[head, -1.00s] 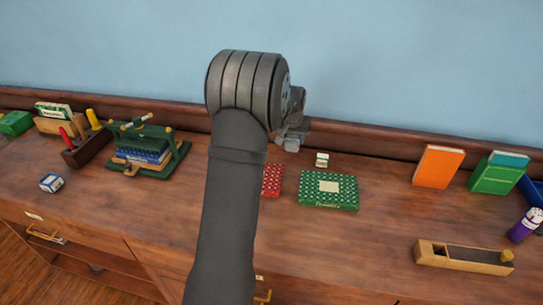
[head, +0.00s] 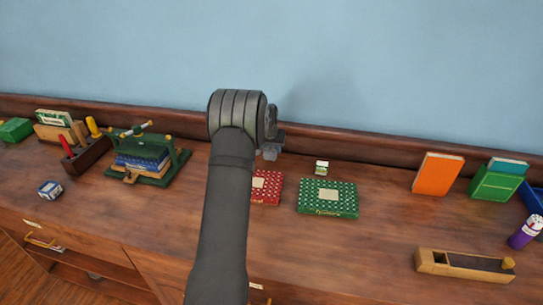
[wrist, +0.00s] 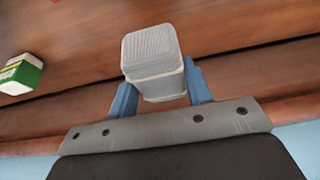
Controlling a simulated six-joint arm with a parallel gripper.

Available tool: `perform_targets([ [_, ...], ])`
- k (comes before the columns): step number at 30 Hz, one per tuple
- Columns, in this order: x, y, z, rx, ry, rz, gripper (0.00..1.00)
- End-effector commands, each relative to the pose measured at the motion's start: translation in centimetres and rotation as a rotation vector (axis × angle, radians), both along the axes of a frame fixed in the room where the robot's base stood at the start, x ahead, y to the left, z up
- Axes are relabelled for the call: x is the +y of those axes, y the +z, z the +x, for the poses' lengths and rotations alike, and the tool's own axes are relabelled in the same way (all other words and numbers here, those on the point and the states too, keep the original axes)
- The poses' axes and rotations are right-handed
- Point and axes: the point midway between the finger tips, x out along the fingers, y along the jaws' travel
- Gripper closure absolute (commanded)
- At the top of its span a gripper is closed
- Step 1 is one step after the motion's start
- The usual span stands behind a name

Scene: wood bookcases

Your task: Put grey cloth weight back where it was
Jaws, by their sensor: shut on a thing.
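The grey cloth weight (wrist: 152,52) is a small block with a ribbed end and pale bands, seen in the wrist view. My gripper (wrist: 160,82) is shut on it, with a blue finger on either side. In the head view a small grey shape shows at the end of my arm, near the back of the wooden top; my arm hides much of the gripper there. Whether the weight touches the wood cannot be told.
A small green and white block (head: 321,168) stands behind a green patterned book (head: 328,198); it also shows in the wrist view (wrist: 20,74). A red patterned book (head: 267,188) lies beside my arm. A green press (head: 148,160) stands left. A wooden plane (head: 463,264) lies front right.

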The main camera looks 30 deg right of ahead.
Motion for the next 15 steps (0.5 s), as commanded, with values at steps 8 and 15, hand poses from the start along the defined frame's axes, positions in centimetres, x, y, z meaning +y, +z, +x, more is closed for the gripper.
perform_targets([
  [8,0.0,-3.5,0.0,0.0,0.0,0.0,0.95],
  [15,-0.1,-3.7,0.0,-0.001,0.0,-0.001,0.95],
])
